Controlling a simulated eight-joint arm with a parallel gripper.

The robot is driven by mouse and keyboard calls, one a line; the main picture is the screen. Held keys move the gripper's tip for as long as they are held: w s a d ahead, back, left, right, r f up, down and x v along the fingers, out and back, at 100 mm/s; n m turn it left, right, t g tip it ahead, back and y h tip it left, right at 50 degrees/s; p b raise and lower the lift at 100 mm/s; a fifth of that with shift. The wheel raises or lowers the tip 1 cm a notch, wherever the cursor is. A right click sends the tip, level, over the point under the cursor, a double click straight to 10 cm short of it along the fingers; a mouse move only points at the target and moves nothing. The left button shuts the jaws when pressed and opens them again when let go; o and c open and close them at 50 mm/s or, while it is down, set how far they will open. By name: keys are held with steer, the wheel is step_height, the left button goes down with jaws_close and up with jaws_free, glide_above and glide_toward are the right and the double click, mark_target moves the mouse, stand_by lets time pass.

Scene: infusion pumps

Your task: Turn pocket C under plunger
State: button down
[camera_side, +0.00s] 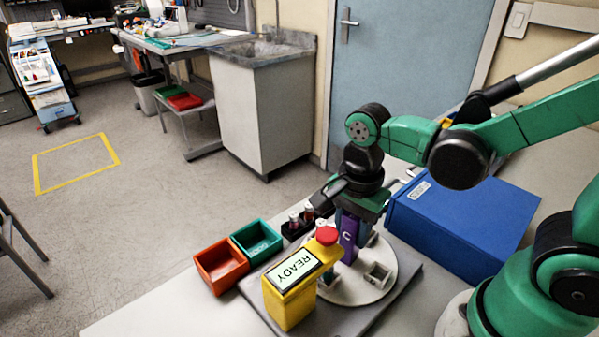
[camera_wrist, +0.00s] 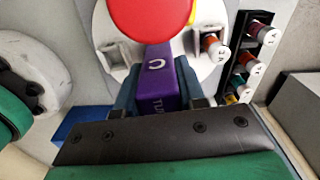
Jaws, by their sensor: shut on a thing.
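A white round turntable (camera_side: 385,262) with small pockets sits on a grey base beside a yellow pump (camera_side: 290,303) whose screen reads READY. A red plunger knob (camera_side: 326,235) tops the pump's arm over the turntable; it also shows in the wrist view (camera_wrist: 150,14). My gripper (camera_side: 348,222) is shut on a purple block (camera_side: 348,238) marked C, standing on the turntable. In the wrist view, the block (camera_wrist: 158,75) lies between both fingers, its lower lettering partly hidden. One white pocket (camera_side: 378,277) looks empty. A vial (camera_wrist: 213,46) stands at the turntable's right edge in the wrist view.
A black rack (camera_wrist: 252,60) holds several vials. An orange bin (camera_side: 220,266) and a green bin (camera_side: 257,239) stand left of the base. A large blue box (camera_side: 460,222) stands close on the right. The table's front left is clear.

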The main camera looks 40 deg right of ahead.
steer(key=shift+m, duration=0.7)
steer(key=c, duration=0.8)
jaws_free()
steer(key=shift+r, duration=0.1)
steer(key=shift+r, duration=2.7)
